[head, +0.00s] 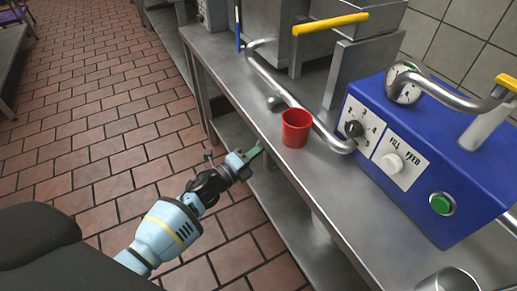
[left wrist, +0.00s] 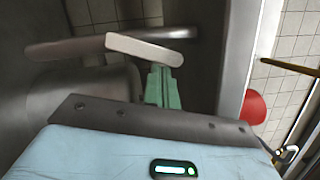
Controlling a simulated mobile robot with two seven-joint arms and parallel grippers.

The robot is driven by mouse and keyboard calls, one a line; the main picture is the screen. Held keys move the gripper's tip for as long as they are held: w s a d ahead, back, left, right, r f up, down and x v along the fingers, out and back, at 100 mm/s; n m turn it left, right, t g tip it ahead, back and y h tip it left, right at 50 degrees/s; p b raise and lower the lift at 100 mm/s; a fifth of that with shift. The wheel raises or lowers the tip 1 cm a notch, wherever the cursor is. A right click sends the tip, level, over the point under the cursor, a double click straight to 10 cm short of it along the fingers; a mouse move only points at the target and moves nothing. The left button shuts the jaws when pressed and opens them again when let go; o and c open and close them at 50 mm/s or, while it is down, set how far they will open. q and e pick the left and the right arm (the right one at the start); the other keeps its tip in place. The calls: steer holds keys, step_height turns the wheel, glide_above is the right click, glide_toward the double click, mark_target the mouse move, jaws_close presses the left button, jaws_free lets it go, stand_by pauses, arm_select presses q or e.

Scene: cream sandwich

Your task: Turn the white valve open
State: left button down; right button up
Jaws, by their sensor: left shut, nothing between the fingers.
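The white valve (head: 392,163) is a round knob on a white plate marked FILL and FEED, on the front of the blue machine (head: 442,140). Its exact turn setting is too small to tell. My left gripper (head: 254,153) has green fingers and is shut and empty. It is off the front edge of the steel counter, left of the valve and well apart from it. The shut fingers also show in the left wrist view (left wrist: 163,86); the valve does not show there. My right gripper is not in view.
A red cup (head: 296,128) stands on the steel counter (head: 335,185) between my left gripper and the machine. A bent metal pipe (head: 290,97) runs behind it. A black dial (head: 354,129) and a green button (head: 441,204) flank the valve.

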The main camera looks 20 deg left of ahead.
arm_select(q)
steer(key=shift+w+a+r+n+p, duration=0.2)
steer(key=shift+a+r+n+p, duration=0.05)
steer(key=shift+r+n+p, duration=0.05)
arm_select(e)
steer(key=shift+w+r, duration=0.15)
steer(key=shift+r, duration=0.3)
arm_select(q)
steer(key=shift+a+r, duration=0.1)
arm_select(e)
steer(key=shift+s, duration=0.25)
